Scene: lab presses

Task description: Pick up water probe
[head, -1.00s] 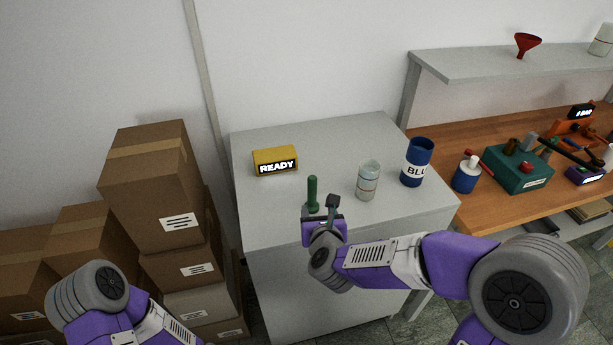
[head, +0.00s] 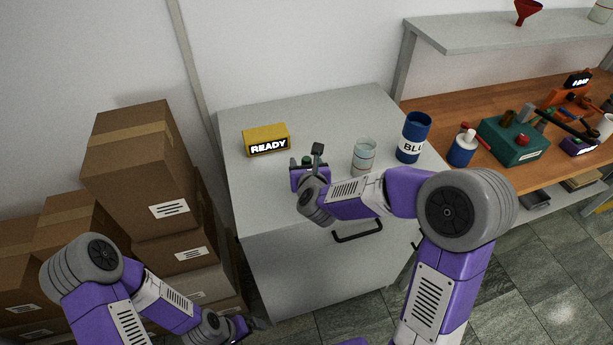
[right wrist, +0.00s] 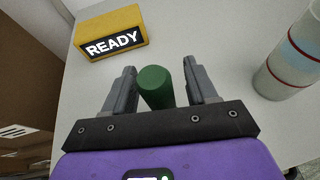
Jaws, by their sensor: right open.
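The water probe, which I take to be the dark green rod, stands on the grey cabinet top; its top shows in the head view (head: 306,160) and in the right wrist view (right wrist: 155,88). My right gripper (head: 307,157) is open at the probe. In the right wrist view its two fingers (right wrist: 159,68) stand on either side of the green rod, with a gap visible on each side. The rod's lower part is hidden by the gripper. My left gripper (head: 250,325) is low at the bottom of the head view, away from the cabinet top; its jaws are too small to judge.
A yellow box reading READY (head: 266,140) sits behind the probe. A clear beaker with a red line (head: 364,157) and a blue container (head: 413,138) stand to the right. Stacked cartons (head: 137,160) are left. The orange bench (head: 440,112) holds several tools.

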